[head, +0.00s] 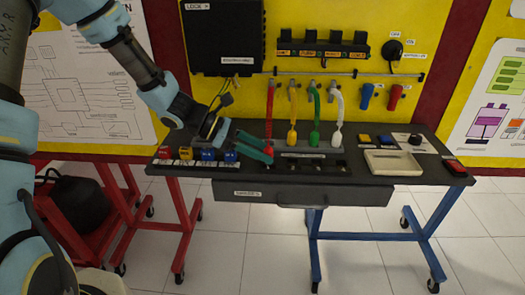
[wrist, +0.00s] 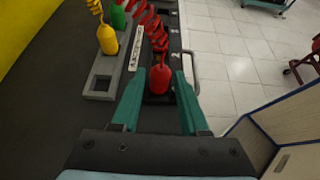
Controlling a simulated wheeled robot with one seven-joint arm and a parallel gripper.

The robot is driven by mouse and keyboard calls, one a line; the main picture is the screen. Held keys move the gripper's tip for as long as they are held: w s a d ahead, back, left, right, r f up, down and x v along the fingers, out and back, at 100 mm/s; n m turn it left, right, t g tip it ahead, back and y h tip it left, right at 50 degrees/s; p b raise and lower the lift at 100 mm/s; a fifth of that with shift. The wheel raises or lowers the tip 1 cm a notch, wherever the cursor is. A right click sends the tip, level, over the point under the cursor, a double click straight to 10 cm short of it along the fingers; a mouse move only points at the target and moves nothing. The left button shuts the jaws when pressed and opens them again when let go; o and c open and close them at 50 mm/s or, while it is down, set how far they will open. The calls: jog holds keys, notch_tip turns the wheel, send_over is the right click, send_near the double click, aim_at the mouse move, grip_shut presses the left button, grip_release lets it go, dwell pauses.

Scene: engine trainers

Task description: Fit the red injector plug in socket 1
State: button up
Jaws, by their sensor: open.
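The red injector plug (wrist: 160,78) stands upright between my open gripper's (wrist: 160,74) two green fingers in the wrist view, with a small gap on each side. Its lower end is at a black socket block (wrist: 152,97) at the near end of the socket row; I cannot tell how deep it sits. Its coiled red cable (wrist: 155,30) rises from its top. In the head view my gripper (head: 270,152) is low over the bench beneath the red cable (head: 269,105), and the plug is mostly hidden there. A figure 2 marks the neighbouring socket.
A grey rack (wrist: 108,68) with an empty square hole lies beside the socket row, holding the yellow plug (wrist: 108,40) and green plug (wrist: 118,17). Yellow and blue blocks (head: 208,154) stand left of my gripper. A beige tray (head: 392,163) is at the right.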

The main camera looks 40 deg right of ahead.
jog(key=shift+r+p+v, duration=0.2)
jog(key=shift+p+v, duration=0.7)
jog(key=shift+v, duration=0.25)
jog(key=shift+r+p+v, duration=0.25)
jog(key=shift+p+v, duration=0.6)
jog(key=shift+v, duration=0.3)
notch_tip(320, 180, up, 5)
jog(key=p, duration=0.4)
jog(key=shift+f, duration=0.25)
jog(key=o, duration=0.6)
jog(key=shift+c, duration=0.2)
